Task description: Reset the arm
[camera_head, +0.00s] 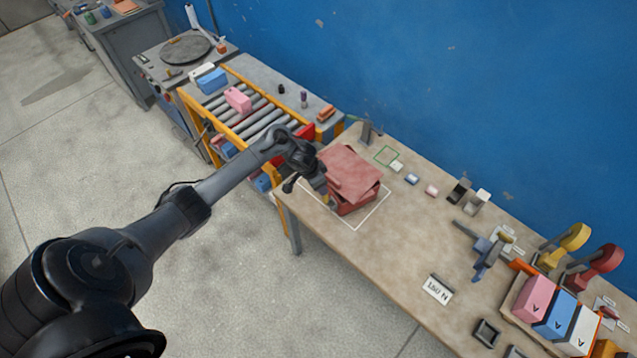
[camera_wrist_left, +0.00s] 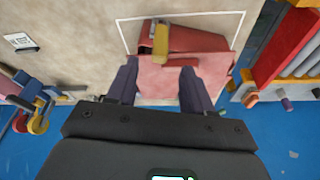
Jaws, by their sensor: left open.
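My left arm comes in from the left in the head view, with its left gripper (camera_head: 312,184) at the left side of a red box (camera_head: 357,203) on the table. In the left wrist view the two dark fingers of the left gripper (camera_wrist_left: 158,72) stand apart, with a pinkish-red flat panel (camera_wrist_left: 160,82) of the box between or just beyond them. I cannot tell whether they touch it. The panel (camera_head: 350,172) lies skewed on top of the box. My right gripper is in neither view.
A white outline (camera_head: 385,203) surrounds the box on the table (camera_head: 400,250). A roller conveyor (camera_head: 240,110) with a pink block (camera_head: 237,99) stands at the back left. Pink, blue and white bins (camera_head: 560,315) and handled tools stand at the right. A blue wall (camera_head: 450,80) rises behind.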

